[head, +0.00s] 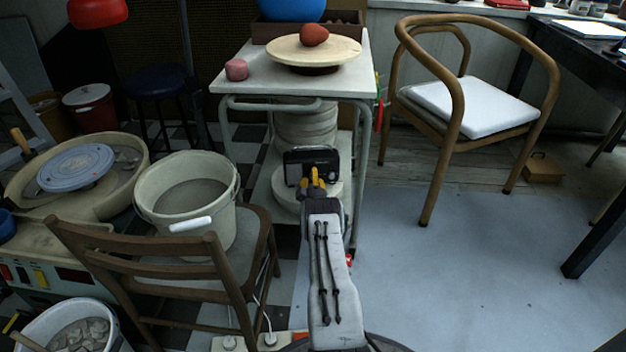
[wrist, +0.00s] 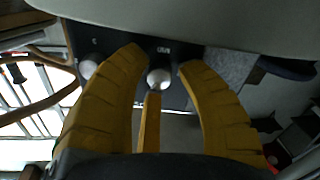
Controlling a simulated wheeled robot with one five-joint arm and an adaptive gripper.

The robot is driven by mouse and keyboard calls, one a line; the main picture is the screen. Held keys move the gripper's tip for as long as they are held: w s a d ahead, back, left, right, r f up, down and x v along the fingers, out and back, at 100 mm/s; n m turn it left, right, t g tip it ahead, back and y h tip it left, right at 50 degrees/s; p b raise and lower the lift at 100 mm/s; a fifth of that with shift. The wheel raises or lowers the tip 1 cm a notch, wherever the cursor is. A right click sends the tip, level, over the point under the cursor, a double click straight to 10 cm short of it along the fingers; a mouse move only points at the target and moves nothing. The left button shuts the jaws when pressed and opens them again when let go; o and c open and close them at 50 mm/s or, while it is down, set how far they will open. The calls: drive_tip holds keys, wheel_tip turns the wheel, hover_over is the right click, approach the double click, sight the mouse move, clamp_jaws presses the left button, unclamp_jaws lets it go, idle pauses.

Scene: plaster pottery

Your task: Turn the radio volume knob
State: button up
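The radio (head: 312,155) is a dark box with a pale front strip, on the lower level of the white cart. In the wrist view its dark face (wrist: 190,90) shows a round silver knob (wrist: 159,78) and a second silver knob (wrist: 88,68) to the left. My gripper (head: 315,180) is in front of the radio. In the wrist view my gripper (wrist: 162,62) has its yellow fingers spread apart, with the central silver knob between them. The thumb-like finger ends just below that knob. I cannot tell whether any finger touches it.
The cart top (head: 345,78) overhangs the radio and bears a round board (head: 345,50) with a red lump. A wooden chair (head: 200,262) and a bucket (head: 187,200) stand left. An armchair (head: 470,105) stands right. The floor (head: 450,270) at right is clear.

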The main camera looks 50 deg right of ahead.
clamp_jaws()
drive_tip(key=shift+n, duration=0.3)
drive_tip(key=n, duration=0.3)
drive_tip(key=shift+w+a+n, duration=0.1)
drive_tip(key=shift+n, duration=1.9)
drive_tip(key=shift+o, duration=1.7)
unclamp_jaws()
